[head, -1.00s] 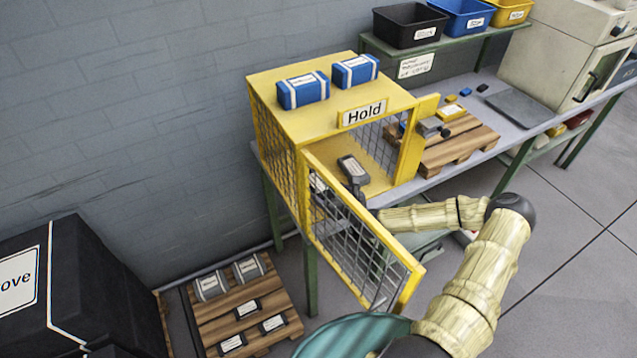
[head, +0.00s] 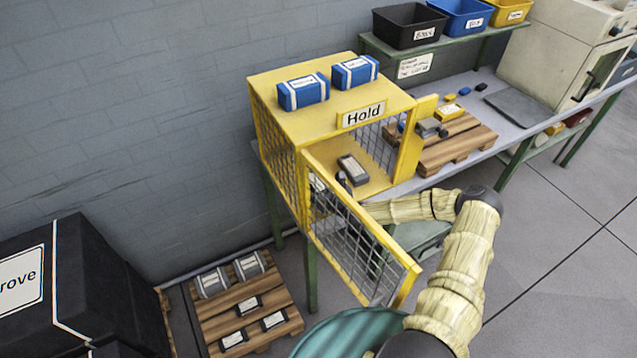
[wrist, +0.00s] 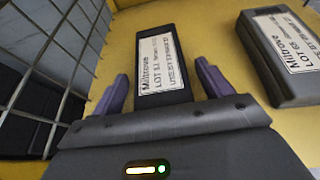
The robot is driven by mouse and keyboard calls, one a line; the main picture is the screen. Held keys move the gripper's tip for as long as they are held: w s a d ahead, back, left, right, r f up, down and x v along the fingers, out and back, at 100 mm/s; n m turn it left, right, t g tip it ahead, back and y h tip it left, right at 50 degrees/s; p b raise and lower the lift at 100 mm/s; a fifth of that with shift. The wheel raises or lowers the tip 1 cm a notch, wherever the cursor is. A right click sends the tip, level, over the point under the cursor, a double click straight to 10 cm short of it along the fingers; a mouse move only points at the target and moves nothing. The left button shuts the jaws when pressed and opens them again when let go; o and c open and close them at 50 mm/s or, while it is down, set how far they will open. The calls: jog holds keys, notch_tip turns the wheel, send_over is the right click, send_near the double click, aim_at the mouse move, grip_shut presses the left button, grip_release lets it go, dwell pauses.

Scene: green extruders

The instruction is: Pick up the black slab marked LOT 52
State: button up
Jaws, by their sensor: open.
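In the wrist view, a black slab with a white label (wrist: 163,70) lies on the yellow cage floor. The label reads Milltrove and LOT with a number starting with 5; its second digit is unclear. My gripper (wrist: 162,75) is open, one purple finger on each side of this slab and apart from it. A second black slab (wrist: 282,55) lies to the right, its lot number blurred. In the head view one dark slab (head: 353,170) shows in the cage doorway. My gripper is mostly hidden there behind the door mesh.
The yellow Hold cage (head: 270,85) has its mesh door (head: 365,250) swung open beside my arm. Blue boxes (head: 303,92) sit on its roof. A wooden pallet (head: 470,145) stands to its right. A floor pallet (head: 285,300) holds grey and black pieces.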

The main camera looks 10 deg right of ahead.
jog(key=shift+d, duration=0.1)
dwell(0.3)
jog(key=c, duration=1.1)
jog(key=shift+c, duration=0.7)
jog(key=shift+w, duration=0.2)
jog(key=shift+d+r, duration=0.1)
jog(key=shift+r, duration=0.05)
jog(key=r, duration=0.4)
jog(key=r+b, duration=0.1)
jog(key=r, duration=0.4)
jog(key=shift+s+a+r, duration=0.1)
jog(key=shift+s+a, duration=0.1)
jog(key=shift+d+r+b, duration=0.1)
jog(key=shift+r+b, duration=0.2)
jog(key=shift+w, duration=0.1)
